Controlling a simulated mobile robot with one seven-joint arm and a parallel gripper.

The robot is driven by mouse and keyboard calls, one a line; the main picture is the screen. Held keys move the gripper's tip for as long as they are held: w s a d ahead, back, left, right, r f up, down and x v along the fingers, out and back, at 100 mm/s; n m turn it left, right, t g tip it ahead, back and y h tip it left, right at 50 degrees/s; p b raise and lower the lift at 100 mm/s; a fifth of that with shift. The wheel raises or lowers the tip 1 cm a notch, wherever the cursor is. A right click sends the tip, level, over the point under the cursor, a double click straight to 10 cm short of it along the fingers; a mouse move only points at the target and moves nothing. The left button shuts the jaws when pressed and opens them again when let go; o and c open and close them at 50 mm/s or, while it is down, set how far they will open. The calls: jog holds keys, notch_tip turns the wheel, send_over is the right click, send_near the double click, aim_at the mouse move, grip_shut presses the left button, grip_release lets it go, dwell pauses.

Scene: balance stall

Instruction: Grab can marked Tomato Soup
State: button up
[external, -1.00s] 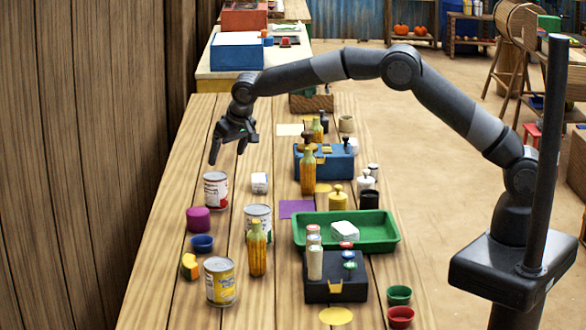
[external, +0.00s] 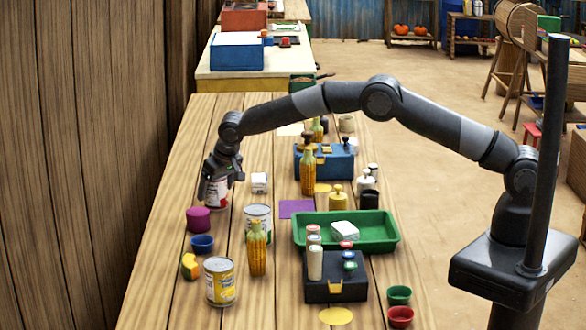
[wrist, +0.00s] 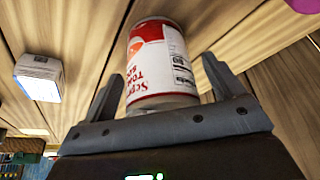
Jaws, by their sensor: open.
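The can marked Tomato Soup (wrist: 158,62) is red and white and stands upright on the wooden table. In the wrist view its label reads partly, and it sits between the two fingers of my gripper (wrist: 160,85). My gripper is open, with a finger on each side of the can; a gap shows at least on the left side. In the external view my gripper (external: 220,183) is down at the can (external: 217,194), whose upper part is partly hidden by the fingers.
A white box (external: 259,183) stands just right of the can. A purple cylinder (external: 198,219) and a blue bowl (external: 202,243) are nearer the camera. A wooden wall borders the left.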

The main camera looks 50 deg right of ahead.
jog(key=shift+w+f, duration=0.1)
jog(key=shift+f, duration=0.1)
jog(key=shift+c, duration=0.4)
jog(key=c, duration=1.2)
